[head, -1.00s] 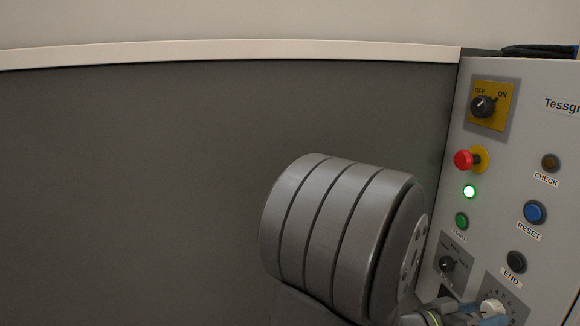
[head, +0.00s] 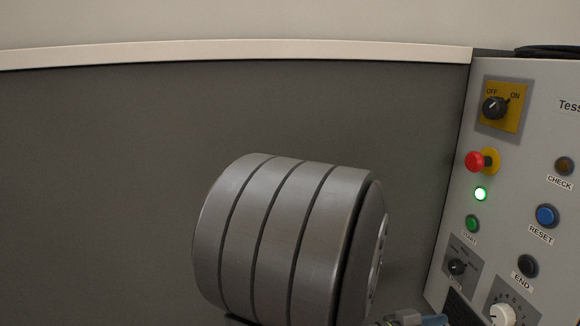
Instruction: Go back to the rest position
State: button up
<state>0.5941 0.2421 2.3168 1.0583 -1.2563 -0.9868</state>
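A big grey grooved cylinder, which looks like part of my own arm, fills the lower middle of the head view. A small blue and grey piece shows at the bottom edge, just right of it, and is cut off by the frame. I cannot tell if that piece belongs to my gripper. No gripper fingers show, so whether they are open or shut is hidden. The grey control panel (head: 527,120) stands at the right.
The panel has an OFF/ON rotary switch (head: 494,107) turned toward ON, a red emergency button (head: 477,162), a lit green lamp (head: 480,194), a green START button (head: 472,224), a blue RESET button (head: 547,215) and a black END button (head: 527,265). A dark grey wall (head: 120,180) spans the left.

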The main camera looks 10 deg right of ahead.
send_near(497, 317)
jog(key=d, duration=0.8)
jog(key=shift+d, duration=0.4)
jog(key=shift+a+m, duration=0.1)
jog(key=shift+m, duration=0.5)
jog(key=m, duration=0.4)
jog(key=shift+m, duration=2.2)
